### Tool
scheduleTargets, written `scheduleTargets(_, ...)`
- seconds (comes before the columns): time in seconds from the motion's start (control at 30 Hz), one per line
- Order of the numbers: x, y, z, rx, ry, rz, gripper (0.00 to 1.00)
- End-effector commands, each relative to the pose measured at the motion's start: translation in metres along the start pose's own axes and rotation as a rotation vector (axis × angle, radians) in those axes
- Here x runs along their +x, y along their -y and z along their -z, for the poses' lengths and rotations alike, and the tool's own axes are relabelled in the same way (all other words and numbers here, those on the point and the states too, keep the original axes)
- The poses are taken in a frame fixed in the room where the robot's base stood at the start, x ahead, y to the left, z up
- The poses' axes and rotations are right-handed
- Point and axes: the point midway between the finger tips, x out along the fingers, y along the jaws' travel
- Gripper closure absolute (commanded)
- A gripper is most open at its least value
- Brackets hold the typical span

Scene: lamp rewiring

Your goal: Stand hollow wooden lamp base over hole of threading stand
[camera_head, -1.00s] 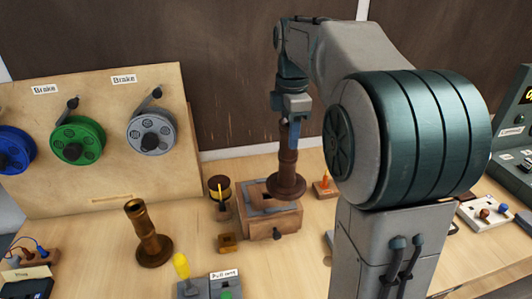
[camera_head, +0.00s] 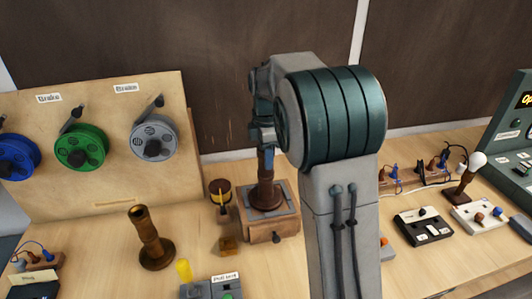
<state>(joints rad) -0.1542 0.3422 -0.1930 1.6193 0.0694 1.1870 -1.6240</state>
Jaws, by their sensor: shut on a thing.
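The dark wooden lamp base (camera_head: 266,193) stands upright on the top of the threading stand (camera_head: 286,226), a wooden box with a grey top plate. Its round foot appears to rest on the plate around the middle. The hole is hidden, so I cannot tell how exactly the base is centred over it. My gripper (camera_head: 265,152) is shut on the upper part of the lamp base from above. My arm partly hides the gripper from the right.
A brass-coloured column (camera_head: 150,238) stands front left of the stand. A board with green (camera_head: 82,145) and grey reels (camera_head: 156,136) is behind left. Switch boxes (camera_head: 424,226) and a bulb lamp (camera_head: 466,180) stand right.

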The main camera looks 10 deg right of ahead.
Motion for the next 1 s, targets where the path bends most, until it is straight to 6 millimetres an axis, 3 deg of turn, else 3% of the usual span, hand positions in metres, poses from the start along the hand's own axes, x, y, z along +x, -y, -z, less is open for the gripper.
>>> scheduleTargets(0.27,0.003,0.0,0.0,0.0,0.0,-0.002,1.0)
scheduleTargets(0.3,0.003,0.0,0.0,0.0,0.0,0.0,0.5)
scheduleTargets(0.33,0.002,0.0,0.0,0.0,0.0,0.0,0.41)
scheduleTargets(0.37,0.002,0.0,0.0,0.0,0.0,0.0,0.39)
scheduleTargets(0.73,-0.004,0.0,0.0,-0.001,0.0,-0.002,0.39)
scheduleTargets(1.0,-0.055,-0.001,0.0,-0.001,-0.001,-0.005,0.39)
